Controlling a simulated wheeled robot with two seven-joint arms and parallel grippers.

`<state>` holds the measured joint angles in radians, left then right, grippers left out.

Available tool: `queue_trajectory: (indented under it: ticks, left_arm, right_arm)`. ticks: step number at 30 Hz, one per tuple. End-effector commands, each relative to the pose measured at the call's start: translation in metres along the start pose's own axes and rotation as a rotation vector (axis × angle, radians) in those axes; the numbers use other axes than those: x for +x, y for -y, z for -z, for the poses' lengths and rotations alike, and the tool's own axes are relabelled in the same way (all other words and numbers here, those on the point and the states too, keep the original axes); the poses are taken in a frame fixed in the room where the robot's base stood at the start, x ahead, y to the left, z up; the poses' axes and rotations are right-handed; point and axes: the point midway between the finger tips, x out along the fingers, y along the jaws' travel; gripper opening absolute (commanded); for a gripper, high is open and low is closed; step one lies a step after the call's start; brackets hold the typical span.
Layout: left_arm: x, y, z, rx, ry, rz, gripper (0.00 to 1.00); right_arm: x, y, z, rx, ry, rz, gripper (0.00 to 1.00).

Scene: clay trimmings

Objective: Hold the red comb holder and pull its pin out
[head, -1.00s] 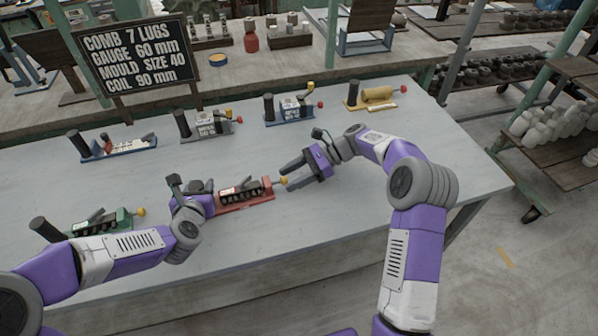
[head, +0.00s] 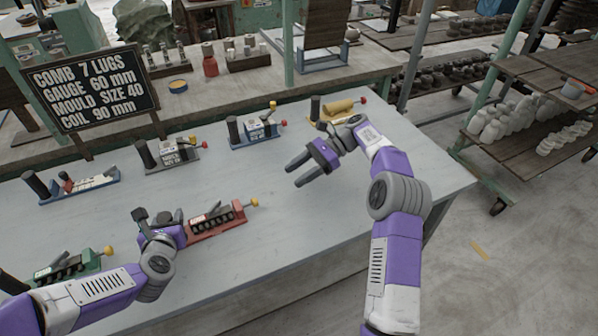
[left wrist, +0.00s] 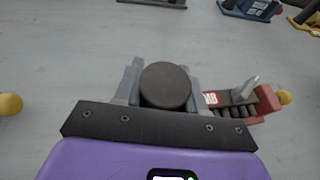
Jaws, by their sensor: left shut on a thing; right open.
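The red comb holder (head: 218,229) lies on the grey table, with a row of dark holes and a small lever on top. Its pin's yellow knob (head: 255,202) sticks out at the right end. My left gripper (head: 178,222) is shut on the holder's round dark handle, largely hidden in the head view. In the left wrist view the handle's round end (left wrist: 166,86) sits between the fingers, with the red body (left wrist: 266,100) to the right. My right gripper (head: 292,174) is open and empty, above and right of the yellow knob, apart from it.
Other holders stand around: green (head: 68,268), blue and white (head: 80,186), grey (head: 168,154), blue (head: 255,132) and yellow (head: 335,108). A black sign (head: 90,88) stands behind, reading comb 7 lugs, gauge 60 mm, mould size 40, coil 90 mm. The right front table area is clear.

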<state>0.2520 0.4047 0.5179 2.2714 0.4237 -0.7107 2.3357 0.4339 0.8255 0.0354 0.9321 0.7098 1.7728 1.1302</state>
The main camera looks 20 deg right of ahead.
Motion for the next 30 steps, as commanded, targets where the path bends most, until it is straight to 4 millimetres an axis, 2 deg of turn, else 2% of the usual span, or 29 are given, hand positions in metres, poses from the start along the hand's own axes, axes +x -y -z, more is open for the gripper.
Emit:
queue_trajectory:
  ticks: [6,7,12,23,30]
  left_arm:
    - [0.000,-0.001,0.004,-0.002,-0.011,0.001,0.00]
    - [0.000,-0.001,0.004,-0.002,-0.011,0.001,0.43]
    - [0.000,0.000,0.003,-0.002,-0.007,0.001,0.69]
    - [-0.004,0.000,0.000,0.000,-0.001,0.000,0.70]
    - [-0.035,-0.001,-0.001,0.002,0.001,-0.001,0.70]
  right_arm:
    - [0.000,0.000,0.000,0.000,0.000,0.000,0.53]
    - [0.000,0.000,0.000,0.000,0.000,0.000,0.53]
    - [0.001,0.000,0.000,0.000,0.000,0.000,0.53]
    - [0.000,0.000,0.000,0.000,0.000,0.001,0.53]
    - [0.000,0.000,0.000,0.000,0.000,0.001,0.53]
